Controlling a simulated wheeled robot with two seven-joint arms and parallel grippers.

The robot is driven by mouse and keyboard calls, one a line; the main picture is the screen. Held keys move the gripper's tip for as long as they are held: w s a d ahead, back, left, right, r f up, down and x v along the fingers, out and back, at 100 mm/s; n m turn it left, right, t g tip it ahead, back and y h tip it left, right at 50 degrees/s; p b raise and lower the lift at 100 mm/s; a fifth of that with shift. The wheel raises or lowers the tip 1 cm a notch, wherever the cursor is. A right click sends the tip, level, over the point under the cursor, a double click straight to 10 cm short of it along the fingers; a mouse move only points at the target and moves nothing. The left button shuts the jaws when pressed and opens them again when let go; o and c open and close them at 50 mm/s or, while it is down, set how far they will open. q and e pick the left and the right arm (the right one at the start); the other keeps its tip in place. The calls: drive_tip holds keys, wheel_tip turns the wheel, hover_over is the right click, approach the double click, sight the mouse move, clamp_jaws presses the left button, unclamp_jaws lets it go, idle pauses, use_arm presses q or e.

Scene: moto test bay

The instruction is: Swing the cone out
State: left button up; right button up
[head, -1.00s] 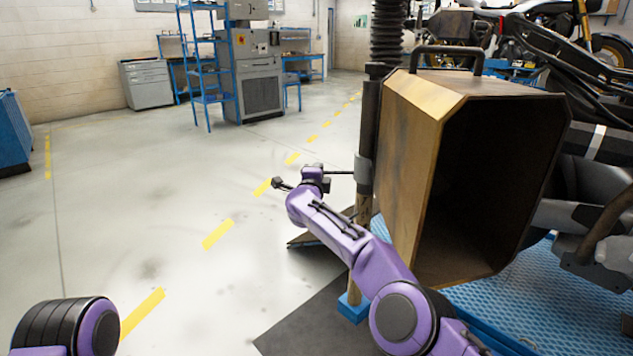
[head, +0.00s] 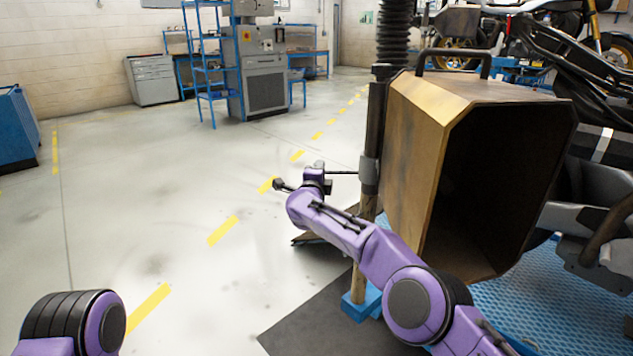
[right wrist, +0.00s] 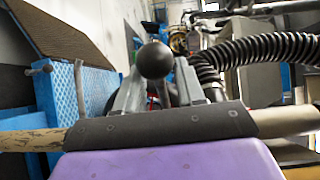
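The cone (head: 425,150) is a large brown-gold box-shaped hood with a dark open mouth facing right and a black handle (head: 453,58) on top. It hangs beside an upright post (head: 375,130) with a grey collar (head: 369,174). A thin dark rod (head: 343,172) runs from the collar to my right gripper (head: 317,180), left of the cone. In the right wrist view a black ball knob (right wrist: 155,60) sits in front of the grey fingers of my right gripper (right wrist: 160,90). My left gripper is out of view.
A blue textured platform (head: 535,300) lies under the cone, with motorcycle parts (head: 590,215) to its right. A dark mat (head: 310,320) lies by the post base. A black corrugated hose (head: 393,30) rises above the post. Floor to the left is clear.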

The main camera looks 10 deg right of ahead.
drive_tip(key=p+v, duration=0.4)
drive_tip(key=v, duration=0.5)
drive_tip(key=shift+s+d+p, duration=0.2)
drive_tip(key=shift+s+p, duration=0.1)
drive_tip(key=shift+s, duration=0.05)
